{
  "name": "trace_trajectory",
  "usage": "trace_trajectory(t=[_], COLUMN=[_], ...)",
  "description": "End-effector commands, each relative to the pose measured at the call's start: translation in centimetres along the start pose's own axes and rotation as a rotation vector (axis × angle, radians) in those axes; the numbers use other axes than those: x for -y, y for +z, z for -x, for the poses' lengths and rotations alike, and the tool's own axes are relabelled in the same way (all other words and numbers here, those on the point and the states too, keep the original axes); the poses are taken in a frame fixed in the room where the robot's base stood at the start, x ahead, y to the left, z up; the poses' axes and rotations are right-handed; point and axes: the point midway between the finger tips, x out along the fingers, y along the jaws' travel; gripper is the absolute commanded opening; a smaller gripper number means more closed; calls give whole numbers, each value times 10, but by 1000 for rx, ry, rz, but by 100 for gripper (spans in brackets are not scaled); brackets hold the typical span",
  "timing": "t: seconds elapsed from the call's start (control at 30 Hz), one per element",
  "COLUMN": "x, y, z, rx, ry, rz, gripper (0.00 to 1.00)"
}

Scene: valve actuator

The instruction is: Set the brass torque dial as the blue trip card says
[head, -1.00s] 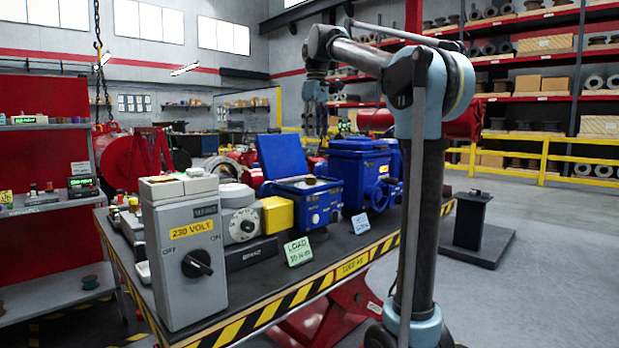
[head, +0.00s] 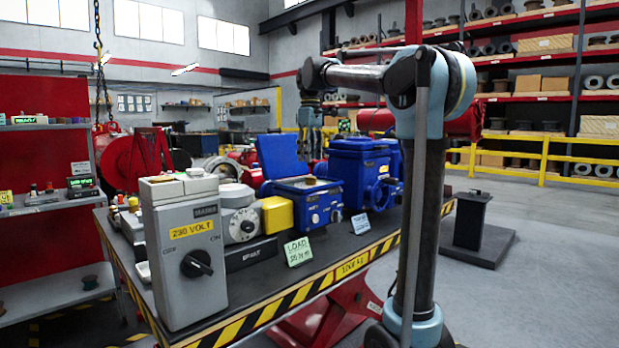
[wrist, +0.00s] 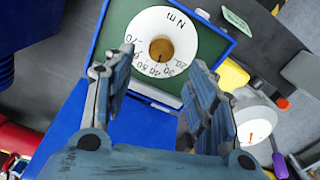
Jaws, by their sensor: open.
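The brass torque dial (wrist: 162,48) shows in the wrist view as a round brass knob at the centre of a white scale plate (wrist: 152,21) marked in N m. It sits in an open blue housing (wrist: 105,42), which seems to be the blue box (head: 305,203) in the head view. My gripper (wrist: 160,60) is open and empty, its fingers on either side of the dial in the picture; contact cannot be seen. The blue trip card (head: 360,223) stands on the bench front; its writing is too small to read.
A green LOAD card (head: 298,251) stands to its left. A grey 230 VOLT switch box (head: 185,265), a yellow box (head: 276,214) and a larger blue housing (head: 360,170) crowd the bench. The raised blue lid (head: 282,160) stands behind the dial housing. Floor at right is mostly open.

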Motion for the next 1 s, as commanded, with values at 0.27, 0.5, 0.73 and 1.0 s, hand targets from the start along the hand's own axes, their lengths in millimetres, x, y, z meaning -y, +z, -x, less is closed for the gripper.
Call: trace_trajectory(t=[0.27,0.5,0.73,1.0], x=[0,0,0,0], y=[0,0,0,0], z=[-47,-69,-73,-73], rx=[0,0,0,0], ry=[0,0,0,0], rz=[0,0,0,0], gripper=[52,52,52,22])
